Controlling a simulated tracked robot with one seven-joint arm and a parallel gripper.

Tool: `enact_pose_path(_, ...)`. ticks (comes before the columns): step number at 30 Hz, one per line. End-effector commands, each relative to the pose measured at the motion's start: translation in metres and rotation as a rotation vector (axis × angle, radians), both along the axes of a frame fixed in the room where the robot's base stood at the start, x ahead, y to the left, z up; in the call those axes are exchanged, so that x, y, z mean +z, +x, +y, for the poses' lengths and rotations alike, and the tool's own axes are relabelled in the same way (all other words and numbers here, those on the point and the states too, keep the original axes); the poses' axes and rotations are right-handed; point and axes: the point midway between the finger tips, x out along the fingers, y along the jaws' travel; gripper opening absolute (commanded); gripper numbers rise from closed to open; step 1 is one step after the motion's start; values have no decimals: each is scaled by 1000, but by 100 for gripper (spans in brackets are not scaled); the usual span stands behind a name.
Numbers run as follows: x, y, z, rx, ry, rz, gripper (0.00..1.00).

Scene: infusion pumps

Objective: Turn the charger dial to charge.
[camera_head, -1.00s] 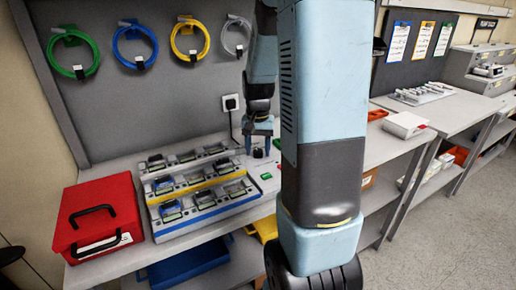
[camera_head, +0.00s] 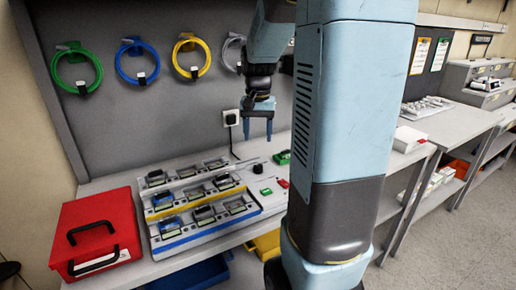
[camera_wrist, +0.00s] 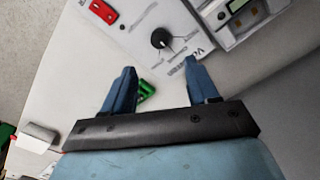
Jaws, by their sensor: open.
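The charger (camera_head: 205,203) is a pale unit on the bench with several bays and blue and yellow stripes. Its dial (camera_head: 258,169) is a small black knob on the right-hand panel. In the wrist view the dial (camera_wrist: 161,38) is a round black knob whose white mark points to the lower right; the labels around it are too blurred to read. My gripper (camera_head: 258,137) is open and empty, pointing down above the dial and apart from it. In the wrist view the dial lies beyond the two blue fingers of my gripper (camera_wrist: 159,66).
A green battery-like object (camera_head: 282,157) lies on the bench behind the panel. A red box (camera_head: 97,231) stands left of the charger. A wall socket (camera_head: 231,117) with a cable is behind.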

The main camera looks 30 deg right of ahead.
Motion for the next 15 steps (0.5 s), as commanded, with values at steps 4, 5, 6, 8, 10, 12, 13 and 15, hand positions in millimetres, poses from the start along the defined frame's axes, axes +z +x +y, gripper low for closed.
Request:
enact_pose_path(4,19,0,0,0,-1,-1,59)
enact_pose_path(5,21,0,0,0,-1,-1,59)
enact_pose_path(6,24,0,0,0,-1,-1,59)
enact_pose_path(8,27,0,0,0,0,0,59)
enact_pose_path(10,28,0,0,0,0,0,59)
enact_pose_path(12,29,0,0,0,1,1,59)
enact_pose_path(13,29,0,0,0,1,1,59)
enact_pose_path(15,29,0,0,0,1,1,59)
